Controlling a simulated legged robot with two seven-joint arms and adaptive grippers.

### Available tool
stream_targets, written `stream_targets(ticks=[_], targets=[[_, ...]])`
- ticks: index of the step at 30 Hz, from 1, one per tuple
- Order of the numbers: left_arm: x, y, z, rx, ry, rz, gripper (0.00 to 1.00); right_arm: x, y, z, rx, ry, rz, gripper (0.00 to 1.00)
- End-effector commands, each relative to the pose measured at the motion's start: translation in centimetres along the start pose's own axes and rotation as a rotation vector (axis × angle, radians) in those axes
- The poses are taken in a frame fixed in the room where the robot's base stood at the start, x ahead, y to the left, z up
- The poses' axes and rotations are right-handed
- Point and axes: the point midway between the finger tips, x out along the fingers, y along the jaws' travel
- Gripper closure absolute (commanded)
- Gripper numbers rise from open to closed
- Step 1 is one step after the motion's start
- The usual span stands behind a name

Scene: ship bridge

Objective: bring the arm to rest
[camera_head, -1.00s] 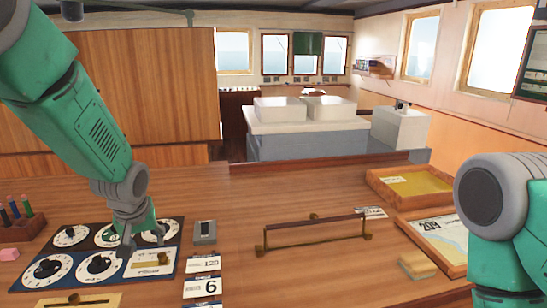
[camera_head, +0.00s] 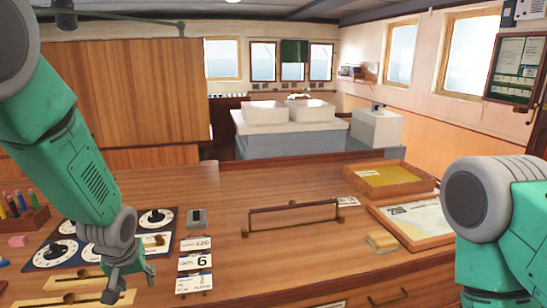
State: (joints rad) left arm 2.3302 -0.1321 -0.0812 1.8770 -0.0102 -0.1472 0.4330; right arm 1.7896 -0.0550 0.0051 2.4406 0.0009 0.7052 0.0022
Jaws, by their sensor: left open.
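My left arm comes in from the left, and its gripper (camera_head: 128,284) points down over the near left part of the wooden desk. It is open, and nothing shows between its fingers. It hangs by the yellowish plates with dark knobs, near the dial panel (camera_head: 45,255), and covers part of them. My right arm's green and grey links (camera_head: 487,205) show at the right edge. The right gripper is out of the frame.
A rail (camera_head: 293,218) stands mid-desk. Number cards (camera_head: 195,262) lie right of the left gripper. A pen holder (camera_head: 22,221) stands at the left edge. Trays (camera_head: 412,225) and a tan block (camera_head: 381,242) are at the right. The desk between cards and block is mostly clear.

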Motion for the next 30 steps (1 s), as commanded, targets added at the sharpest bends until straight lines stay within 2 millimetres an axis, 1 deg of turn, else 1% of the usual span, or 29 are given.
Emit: stream_targets(ticks=[1, 5, 8, 11, 12, 14, 15, 17, 18, 19, 21, 23, 24, 25, 27, 30], targets=[[0.9, -0.3, 1.4, 0.013, -0.015, -0.001, 0.59, 0.0, 0.0, 0.0, 0.0, 0.0, 0.0, 0.6], [3.0, -1.0, 5.2, 0.057, -0.043, 0.004, 0.59, 0.0, 0.0, 0.0, 0.0, 0.0, 0.0, 0.6], [5.0, -1.8, 8.9, 0.098, -0.074, 0.01, 0.59, 0.0, 0.0, 0.0, 0.001, 0.0, 0.0, 0.6], [7.1, -3.1, 13.7, 0.151, -0.114, 0.019, 0.59, 0.0, 0.0, 0.0, 0.001, -0.001, 0.001, 0.6], [7.8, -3.7, 16.1, 0.176, -0.134, 0.024, 0.59, 0.0, 0.0, 0.0, 0.001, -0.001, 0.001, 0.6], [8.7, -4.6, 19.8, 0.214, -0.162, 0.033, 0.59, 0.0, 0.0, 0.0, 0.001, -0.001, 0.001, 0.6], [9.0, -5.3, 22.3, 0.24, -0.181, 0.039, 0.59, 0.0, 0.0, 0.0, 0.001, -0.001, 0.0, 0.6], [9.2, -6.2, 25.5, 0.276, -0.204, 0.049, 0.59, 0.0, 0.0, 0.0, 0.001, -0.001, 0.0, 0.6], [9.1, -6.8, 27.6, 0.298, -0.218, 0.055, 0.59, 0.0, 0.0, 0.0, 0.001, -0.001, 0.0, 0.6], [9.0, -7.2, 29.1, 0.314, -0.229, 0.06, 0.59, 0.0, 0.0, 0.0, 0.001, -0.001, 0.0, 0.6], [8.5, -8.1, 32.3, 0.348, -0.255, 0.07, 0.59, 0.0, 0.0, 0.0, 0.001, -0.001, 0.0, 0.6], [7.9, -8.8, 34.9, 0.377, -0.273, 0.078, 0.59, 0.0, 0.0, 0.0, 0.0, 0.0, 0.0, 0.6], [7.4, -9.2, 36.5, 0.397, -0.286, 0.084, 0.59, 0.0, 0.0, 0.0, 0.0, -0.001, 0.0, 0.6], [6.9, -9.6, 37.7, 0.41, -0.297, 0.088, 0.59, 0.0, 0.0, 0.0, 0.0, -0.001, 0.0, 0.6], [9.4, -9.2, 37.5, 0.409, -0.278, 0.089, 0.59, 2.3, 0.0, 0.1, 0.0, 0.001, 0.0, 0.6], [11.5, -9.1, 38.2, 0.408, -0.28, 0.088, 0.59, 4.5, 0.0, 0.3, 0.0, -0.002, 0.0, 0.6]])
